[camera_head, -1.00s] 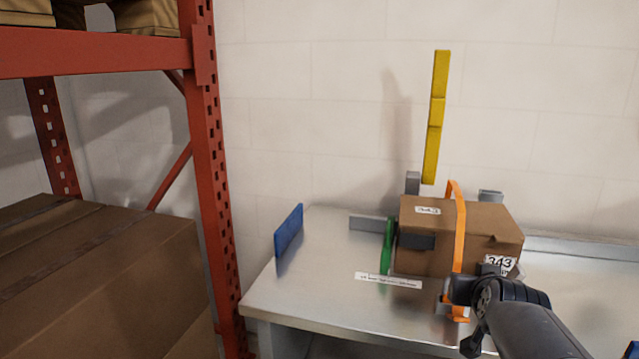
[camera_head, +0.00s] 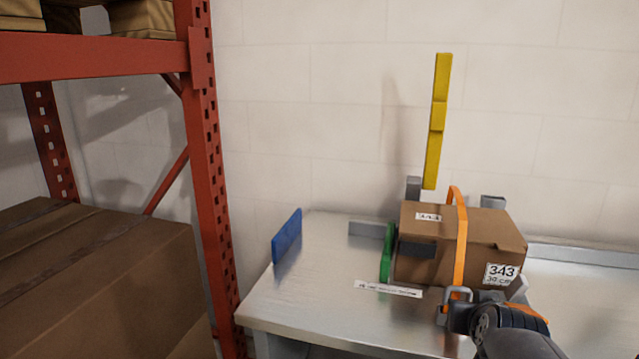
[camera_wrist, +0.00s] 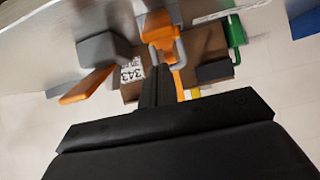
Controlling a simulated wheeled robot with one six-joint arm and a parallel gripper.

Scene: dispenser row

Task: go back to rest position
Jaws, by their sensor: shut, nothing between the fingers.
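My gripper (camera_wrist: 157,75) shows in the wrist view as dark fingers pressed together, with nothing between them. In the head view my gripper (camera_head: 456,318) and wrist are at the lower right, in front of a brown box labelled 343 (camera_head: 418,262). The box stands on a metal bench with an orange strap (camera_head: 460,240) around it. A grey loop (camera_head: 460,293) is at the strap's lower front. In the wrist view the fingers overlap the box (camera_wrist: 207,42) and point toward the strap. Whether they touch anything is unclear.
The metal bench (camera_head: 310,270) has clear space to the left. A green plate (camera_head: 387,253) stands at the box's left, and a blue plate (camera_head: 287,235) at the bench's left end. A yellow upright bar (camera_head: 437,120) rises behind. A red rack (camera_head: 207,180) stands left.

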